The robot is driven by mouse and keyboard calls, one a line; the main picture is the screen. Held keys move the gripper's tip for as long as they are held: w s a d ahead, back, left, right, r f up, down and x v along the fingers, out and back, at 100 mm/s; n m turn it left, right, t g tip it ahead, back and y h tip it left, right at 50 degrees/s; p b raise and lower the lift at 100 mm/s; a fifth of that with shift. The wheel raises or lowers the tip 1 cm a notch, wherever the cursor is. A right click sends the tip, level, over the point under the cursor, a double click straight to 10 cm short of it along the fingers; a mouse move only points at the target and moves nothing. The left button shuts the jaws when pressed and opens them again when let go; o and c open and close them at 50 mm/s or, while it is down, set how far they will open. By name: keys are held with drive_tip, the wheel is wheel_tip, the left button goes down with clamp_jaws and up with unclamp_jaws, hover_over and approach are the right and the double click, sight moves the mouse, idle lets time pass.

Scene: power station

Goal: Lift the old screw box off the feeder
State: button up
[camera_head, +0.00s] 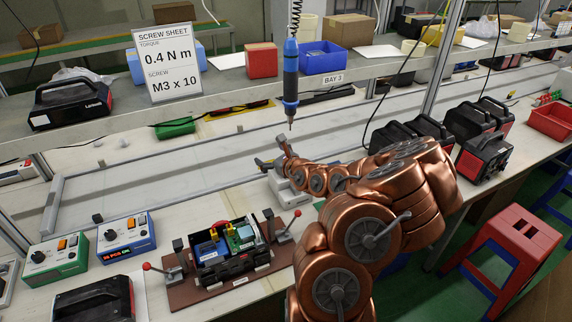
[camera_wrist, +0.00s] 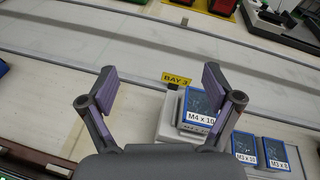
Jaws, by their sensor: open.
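A blue screw box labelled M4 x 10 (camera_wrist: 199,106) sits on the white feeder (camera_wrist: 168,120) in the wrist view. My gripper (camera_wrist: 158,78) is open and empty. Its right finger overlaps the box's right side in the picture; I cannot tell whether they touch. The feeder also shows in the head view (camera_head: 283,195), just below my gripper (camera_head: 272,154) and partly behind my arm. The box is hidden or too small to make out there. Two more blue boxes, one labelled M3 x 10 (camera_wrist: 245,149) and one beside it (camera_wrist: 273,152), stand right of the feeder.
A blue screwdriver (camera_head: 290,75) hangs above the bench near my gripper. A fixture with an open device (camera_head: 228,258) stands front left. A sign (camera_head: 168,68) reads 0.4 N m, M3 x 10. The pale strip behind is clear.

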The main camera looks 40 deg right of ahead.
drive_tip(key=s+d+f+m, duration=0.1)
drive_tip(key=d+f, duration=0.1)
drive_tip(key=s+d+f+m+g+h, duration=0.1)
drive_tip(key=s+d+f, duration=0.1)
drive_tip(key=f, duration=0.1)
drive_tip(key=s+d+f+m+g, duration=0.1)
drive_tip(key=s+d+f+m, duration=0.1)
drive_tip(key=shift+s+f+h, duration=0.2)
drive_tip(key=shift+f+h, duration=0.15)
drive_tip(key=shift+h, duration=0.05)
drive_tip(key=shift+w+d+f, duration=0.15)
drive_tip(key=shift+r+p+x, duration=0.15)
drive_tip(key=shift+p+x, duration=0.05)
drive_tip(key=shift+x, duration=0.7)
drive_tip(key=shift+r+p+x, duration=0.15)
drive_tip(key=shift+p+x, duration=0.05)
drive_tip(key=shift+x, duration=0.7)
drive_tip(key=x, duration=0.2)
drive_tip(key=shift+w+d+p, duration=0.15)
drive_tip(key=shift+w+p, duration=0.1)
drive_tip(key=shift+p, duration=0.15)
drive_tip(key=shift+w+d+f, duration=0.1)
drive_tip(key=shift+w+f, duration=0.15)
drive_tip(key=shift+w, duration=0.35)
drive_tip(key=c, duration=1.3)
drive_tip(key=shift+r, duration=0.15)
